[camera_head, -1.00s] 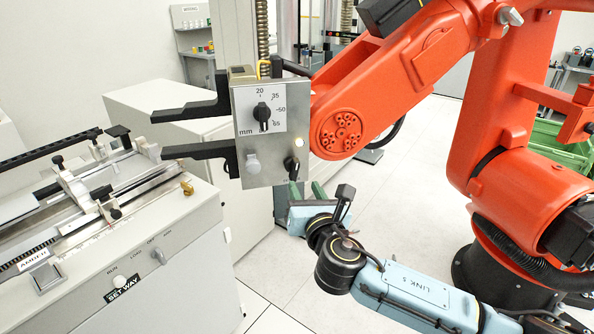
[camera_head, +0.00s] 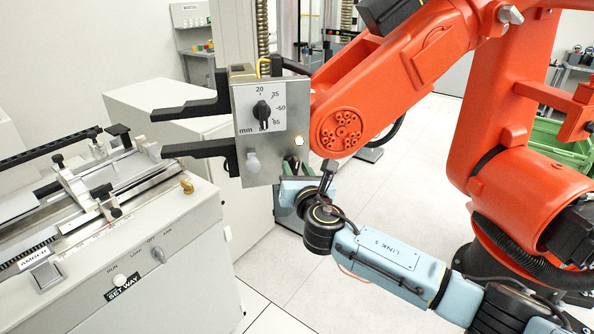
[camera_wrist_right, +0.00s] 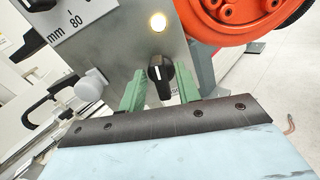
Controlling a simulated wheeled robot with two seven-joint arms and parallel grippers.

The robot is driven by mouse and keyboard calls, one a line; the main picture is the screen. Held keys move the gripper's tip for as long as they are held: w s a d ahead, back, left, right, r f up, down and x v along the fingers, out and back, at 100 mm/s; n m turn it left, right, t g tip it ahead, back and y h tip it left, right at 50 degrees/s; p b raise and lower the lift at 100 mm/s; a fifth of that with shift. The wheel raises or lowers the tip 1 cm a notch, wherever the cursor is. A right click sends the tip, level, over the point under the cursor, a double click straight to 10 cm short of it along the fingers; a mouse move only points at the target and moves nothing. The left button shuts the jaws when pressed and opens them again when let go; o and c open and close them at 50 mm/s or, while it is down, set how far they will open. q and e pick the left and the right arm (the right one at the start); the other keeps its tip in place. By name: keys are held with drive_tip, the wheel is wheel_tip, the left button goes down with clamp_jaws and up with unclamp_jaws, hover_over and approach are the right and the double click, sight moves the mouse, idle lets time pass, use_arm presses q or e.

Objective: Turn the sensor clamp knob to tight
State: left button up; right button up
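A grey metal panel (camera_head: 262,160) at the end of the orange arm carries several controls. A black pointer knob (camera_wrist_right: 160,78) sits at its lower right; in the head view my right gripper hides most of it. No label for this knob is readable. My right gripper (camera_head: 292,166) has green fingers and is at the panel's lower right corner. In the right wrist view the gripper (camera_wrist_right: 161,88) is open, one finger on each side of the black knob, with small gaps showing. The knob's pointer line is roughly upright in that view. My left gripper is not in view.
Above the knob is a lit round lamp (camera_head: 299,142). A black mm dial (camera_head: 262,110) and a light grey knob (camera_head: 253,162) are on the same panel. Black jaws (camera_head: 190,110) stick out left. A bench machine (camera_head: 150,250) stands lower left; the orange arm (camera_head: 400,80) fills the right.

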clamp_jaws()
drive_tip(key=shift+m, duration=0.4)
drive_tip(key=m+b, duration=0.1)
drive_tip(key=m, duration=0.2)
drive_tip(key=shift+d+f+m, duration=0.1)
drive_tip(key=shift+f+m, duration=0.05)
drive_tip(key=shift+m, duration=0.25)
drive_tip(key=m+b, duration=0.1)
drive_tip(key=m, duration=0.4)
drive_tip(key=m+b, duration=0.1)
drive_tip(key=m, duration=1)
drive_tip(key=shift+d+f+b, duration=0.1)
drive_tip(key=shift+f+b, duration=0.3)
drive_tip(key=shift+m, duration=0.4)
